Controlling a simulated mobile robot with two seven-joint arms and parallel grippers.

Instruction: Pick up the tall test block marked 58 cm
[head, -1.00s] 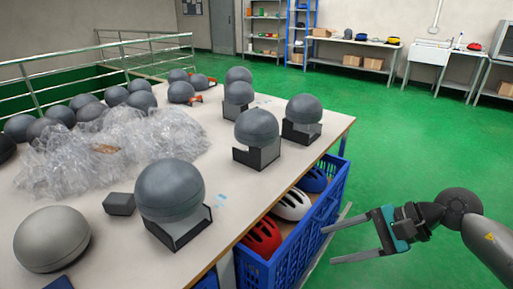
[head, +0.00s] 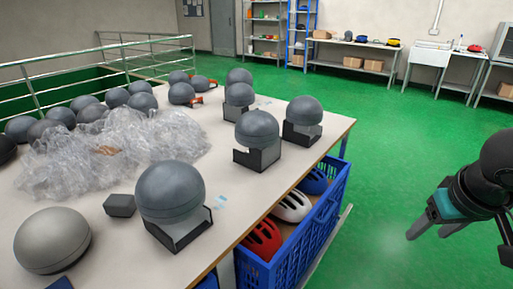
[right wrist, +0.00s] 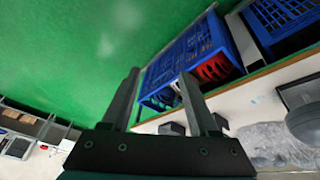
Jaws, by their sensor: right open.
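Several grey domed test blocks stand on the long table (head: 190,262). One large grey block (head: 170,190) sits on a black angled stand at the front, with others (head: 257,128) (head: 303,110) (head: 239,94) behind it. A paler grey dome (head: 52,240) lies at the front left. I cannot read a 58 cm mark on any of them. My right gripper (head: 462,240) is open over the green floor, right of the table and apart from every block. In the right wrist view its two fingers (right wrist: 160,76) have nothing between them. My left gripper is out of view.
Blue crates (head: 292,240) holding red, white and blue helmets stand under the table's right edge. Crumpled clear plastic (head: 115,142) covers the table's middle left. A small dark block (head: 119,205) lies near the front. Green floor is clear to the right.

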